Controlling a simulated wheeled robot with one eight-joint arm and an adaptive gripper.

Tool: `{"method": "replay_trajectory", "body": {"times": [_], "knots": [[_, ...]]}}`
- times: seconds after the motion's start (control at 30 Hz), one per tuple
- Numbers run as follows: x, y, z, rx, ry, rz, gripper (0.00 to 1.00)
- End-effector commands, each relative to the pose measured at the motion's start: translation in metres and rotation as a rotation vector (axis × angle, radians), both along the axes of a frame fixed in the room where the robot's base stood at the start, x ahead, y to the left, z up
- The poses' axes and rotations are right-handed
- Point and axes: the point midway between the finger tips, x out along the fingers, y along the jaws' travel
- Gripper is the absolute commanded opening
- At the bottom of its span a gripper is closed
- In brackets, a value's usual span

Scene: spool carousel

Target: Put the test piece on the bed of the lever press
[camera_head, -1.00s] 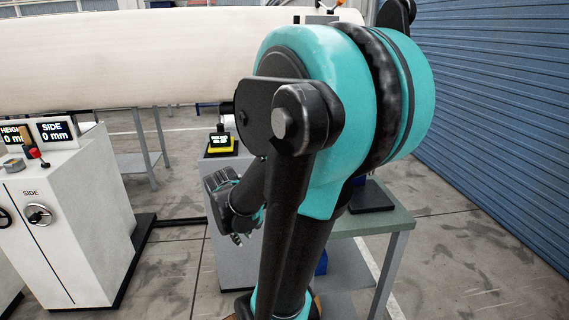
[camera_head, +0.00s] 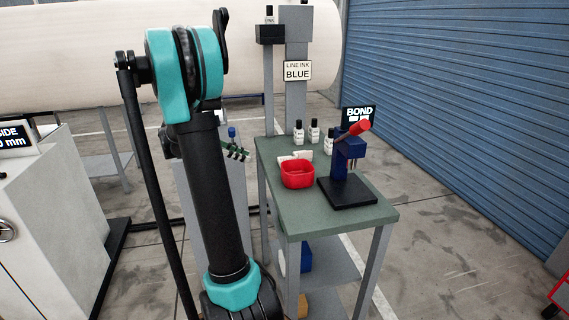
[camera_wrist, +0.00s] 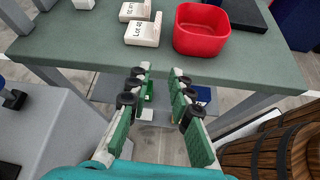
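The blue lever press (camera_head: 349,150) with a red lever handle stands on the green-topped table. Its bed is a flat black plate (camera_head: 348,192). Two small white blocks (camera_head: 290,157) lie left of the press, behind the red bin. In the wrist view they show as labelled blocks, one reading "LOT 40" (camera_wrist: 142,33); I cannot tell which piece is the test piece. My gripper (camera_wrist: 160,78) is open and empty, its fingers apart short of the table's edge. In the head view its green fingers (camera_head: 236,152) show left of the table.
The red bin (camera_head: 298,174) sits between the blocks and the press bed. Several white bottles (camera_head: 314,132) stand at the table's back, near the "LINE INK BLUE" sign (camera_head: 297,71). A wooden barrel (camera_wrist: 268,152) is at lower right in the wrist view. Open floor lies right of the table.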

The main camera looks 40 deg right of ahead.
Motion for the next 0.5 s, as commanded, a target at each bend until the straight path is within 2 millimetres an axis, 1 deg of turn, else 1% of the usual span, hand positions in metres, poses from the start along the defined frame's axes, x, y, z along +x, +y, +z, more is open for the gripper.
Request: {"method": "replay_trajectory", "body": {"times": [0.03, 0.1, 0.23, 0.37, 0.5], "knots": [[0.006, -0.01, 0.006, -0.019, 0.055, -0.005, 0.21], [0.01, -0.019, 0.013, -0.036, 0.119, -0.008, 0.21], [0.012, -0.029, 0.02, -0.051, 0.182, -0.014, 0.21], [0.007, -0.041, 0.016, -0.053, 0.193, -0.016, 0.21], [-0.006, -0.062, 0.005, -0.053, 0.191, -0.016, 0.21]]}}
